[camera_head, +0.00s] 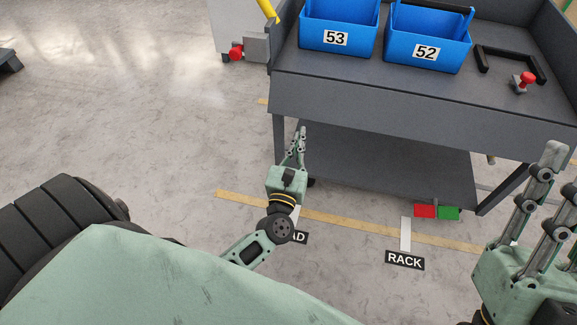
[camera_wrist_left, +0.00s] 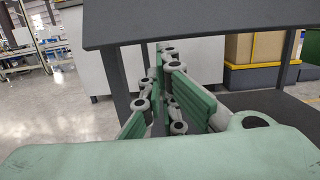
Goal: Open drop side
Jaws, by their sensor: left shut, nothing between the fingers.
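The grey cart's long front side panel (camera_head: 420,115) faces me; its latch or hinge parts are not clear to me. The panel's edge also shows at the top of the left wrist view (camera_wrist_left: 200,22). My left gripper (camera_head: 300,132) is shut and empty, pointing up, just in front of the cart's left leg and below the panel. Its fingers (camera_wrist_left: 166,90) also show in the left wrist view, apart from the panel as far as I can tell. My right gripper (camera_head: 562,165) is open at the right edge, its fingers pointing up, partly cut off.
Blue bins 53 (camera_head: 338,38) and 52 (camera_head: 427,50) stand on the cart, beside a black handle (camera_head: 512,58) and a red knob (camera_head: 524,80). Red (camera_head: 425,211) and green (camera_head: 449,213) pads lie below the lower shelf (camera_head: 400,178).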

